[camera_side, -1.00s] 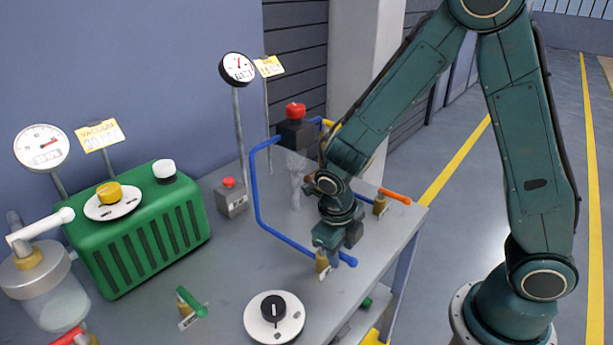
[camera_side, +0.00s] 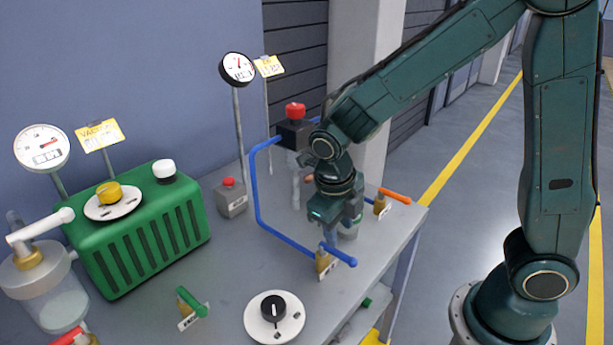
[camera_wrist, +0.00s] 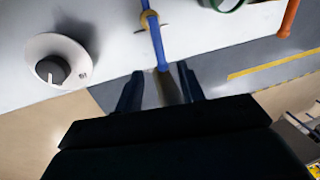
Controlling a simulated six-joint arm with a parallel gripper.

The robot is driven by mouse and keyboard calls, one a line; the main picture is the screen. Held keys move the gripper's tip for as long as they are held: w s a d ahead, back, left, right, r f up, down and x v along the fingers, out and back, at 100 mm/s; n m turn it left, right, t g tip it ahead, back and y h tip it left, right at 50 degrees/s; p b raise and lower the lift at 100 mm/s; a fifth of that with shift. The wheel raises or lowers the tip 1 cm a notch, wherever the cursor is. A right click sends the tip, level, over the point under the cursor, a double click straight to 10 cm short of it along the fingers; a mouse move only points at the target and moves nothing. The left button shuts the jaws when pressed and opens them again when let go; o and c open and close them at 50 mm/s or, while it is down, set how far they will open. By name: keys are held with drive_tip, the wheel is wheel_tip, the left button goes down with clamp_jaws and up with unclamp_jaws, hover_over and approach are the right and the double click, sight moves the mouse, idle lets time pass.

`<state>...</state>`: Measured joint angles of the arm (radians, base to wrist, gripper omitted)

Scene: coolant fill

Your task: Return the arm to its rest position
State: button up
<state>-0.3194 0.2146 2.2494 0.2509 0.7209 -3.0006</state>
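My dark green arm reaches in from the right in the side view. My gripper (camera_side: 338,226) hangs above the bench, just above and behind the blue-handled valve (camera_side: 325,262), and looks clear of it. In the wrist view, its two dark fingers (camera_wrist: 160,88) are spread apart with a gap between them. The blue handle (camera_wrist: 157,45) runs toward that gap and lies below it. Nothing is held between the fingers.
The grey bench (camera_side: 235,275) carries a black knob on a white dial (camera_side: 274,312), a green-handled valve (camera_side: 192,305), an orange-handled valve (camera_side: 392,200) and a green pump (camera_side: 150,230). A red-topped box (camera_side: 296,130) stands behind my gripper. Open floor lies at right.

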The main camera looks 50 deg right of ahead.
drive_tip(key=shift+r, duration=0.25)
drive_tip(key=s+d+r+n+t, duration=0.1)
drive_tip(key=s+r+n, duration=0.3)
drive_tip(key=n, duration=0.8)
drive_tip(key=s+d+r+n+t+y, duration=0.1)
drive_tip(key=s+r+n, duration=0.4)
drive_tip(key=n, duration=0.7)
drive_tip(key=s+d+r+n+t+y, duration=0.1)
drive_tip(key=s+d+r+n+t, duration=0.1)
drive_tip(key=n, duration=0.9)
wheel_tip(320, 180, up, 4)
drive_tip(key=shift+s+d+f+n+t, duration=0.1)
drive_tip(key=shift+s+d+n+t, duration=0.3)
drive_tip(key=shift+s+t, duration=0.6)
drive_tip(key=shift+s, duration=0.2)
